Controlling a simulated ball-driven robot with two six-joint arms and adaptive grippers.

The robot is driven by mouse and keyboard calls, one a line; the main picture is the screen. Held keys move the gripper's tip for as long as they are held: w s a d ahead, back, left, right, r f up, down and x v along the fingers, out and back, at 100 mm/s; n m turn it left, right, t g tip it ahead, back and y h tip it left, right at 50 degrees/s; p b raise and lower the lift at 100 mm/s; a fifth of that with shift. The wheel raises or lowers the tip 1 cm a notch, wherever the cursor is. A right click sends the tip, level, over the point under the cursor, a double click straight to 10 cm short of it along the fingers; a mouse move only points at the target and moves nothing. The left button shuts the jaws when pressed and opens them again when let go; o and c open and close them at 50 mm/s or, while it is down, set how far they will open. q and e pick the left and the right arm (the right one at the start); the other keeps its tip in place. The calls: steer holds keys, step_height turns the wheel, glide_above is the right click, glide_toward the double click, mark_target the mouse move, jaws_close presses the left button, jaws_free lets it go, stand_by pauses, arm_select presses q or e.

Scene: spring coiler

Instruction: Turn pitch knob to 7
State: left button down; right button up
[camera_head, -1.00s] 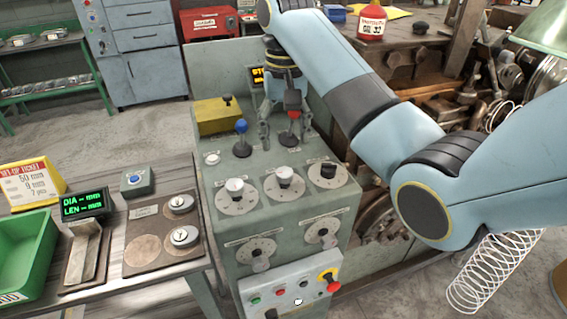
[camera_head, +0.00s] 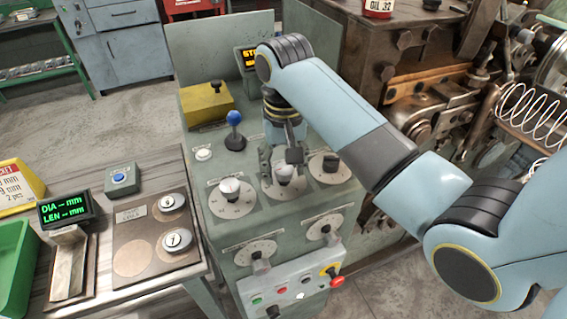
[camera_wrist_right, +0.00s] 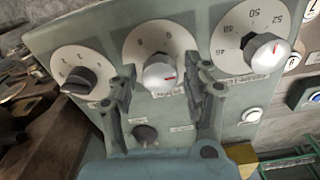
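The middle dial (camera_head: 284,190) on the sloping green panel has a silver knob (camera_head: 284,172). In the right wrist view this knob (camera_wrist_right: 160,73) carries a red pointer line, and its dial (camera_wrist_right: 178,38) shows digits including 6 and 8. I take it as the pitch knob; its label is too small to read. My right gripper (camera_head: 281,161) is over this knob. In the wrist view its fingers (camera_wrist_right: 163,82) are apart, one on each side of the knob, with a gap to it. My left gripper is out of view.
A black knob (camera_head: 330,162) sits on the right. A blue-topped lever (camera_head: 234,118) stands behind. A button box (camera_head: 297,283) with a red button (camera_head: 337,281) is below.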

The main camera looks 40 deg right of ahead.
steer(key=c, duration=0.8)
steer(key=shift+c, duration=0.2)
